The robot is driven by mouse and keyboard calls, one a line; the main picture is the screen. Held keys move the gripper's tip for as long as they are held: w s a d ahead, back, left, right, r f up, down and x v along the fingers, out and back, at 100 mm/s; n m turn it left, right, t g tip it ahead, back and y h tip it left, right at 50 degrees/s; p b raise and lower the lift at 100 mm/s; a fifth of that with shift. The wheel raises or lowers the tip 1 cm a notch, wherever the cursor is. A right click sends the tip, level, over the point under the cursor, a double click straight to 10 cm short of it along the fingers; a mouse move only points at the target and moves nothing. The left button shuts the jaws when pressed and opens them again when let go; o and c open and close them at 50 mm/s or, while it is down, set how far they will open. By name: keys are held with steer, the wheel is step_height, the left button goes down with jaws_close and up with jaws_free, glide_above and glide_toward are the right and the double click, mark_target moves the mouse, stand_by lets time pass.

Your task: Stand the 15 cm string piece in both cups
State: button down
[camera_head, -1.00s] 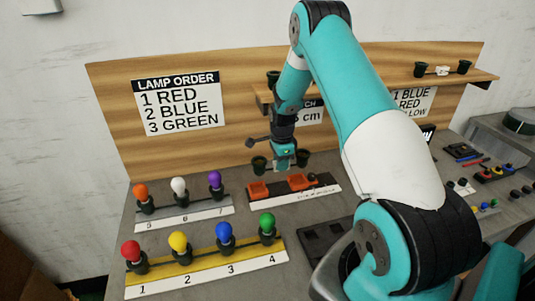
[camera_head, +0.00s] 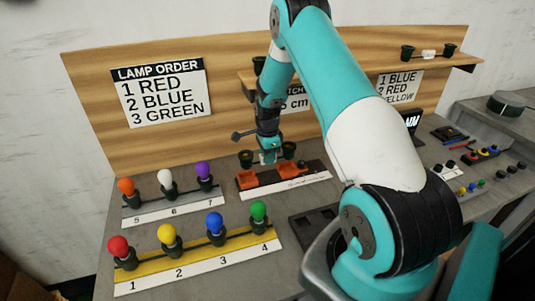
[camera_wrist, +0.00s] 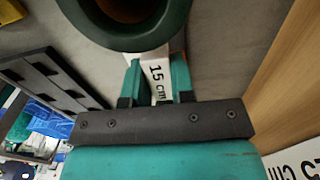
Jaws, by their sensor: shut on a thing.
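The 15 cm string piece has two dark sockets, the left (camera_head: 246,159) and the right (camera_head: 288,150). My gripper (camera_head: 268,157) is shut on its white tag between them; the "15 cm" tag (camera_wrist: 156,78) shows between the fingers in the wrist view. One dark green socket (camera_wrist: 166,38) fills the top of that view. The sockets hang upright just above the two orange cups, left (camera_head: 247,181) and right (camera_head: 287,173). I cannot tell whether the socket bottoms touch the cups.
The cups stand on a dark base (camera_head: 318,167) with a white label strip. Lamp rows stand left, with a green lamp (camera_head: 259,211) nearest. A dark slotted tray (camera_head: 312,228) lies in front. A wooden shelf (camera_head: 464,59) above holds another string piece (camera_head: 428,54).

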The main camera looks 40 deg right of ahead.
steer(key=shift+f+b, duration=0.75)
steer(key=shift+f, duration=0.75)
steer(key=shift+f+b, duration=1.05)
steer(key=shift+f, duration=0.45)
steer(key=c, duration=0.9)
jaws_free()
steer(key=shift+r, duration=0.1)
step_height(320, 180, up, 17)
steer(key=shift+r+b, duration=0.1)
steer(key=shift+b, duration=0.7)
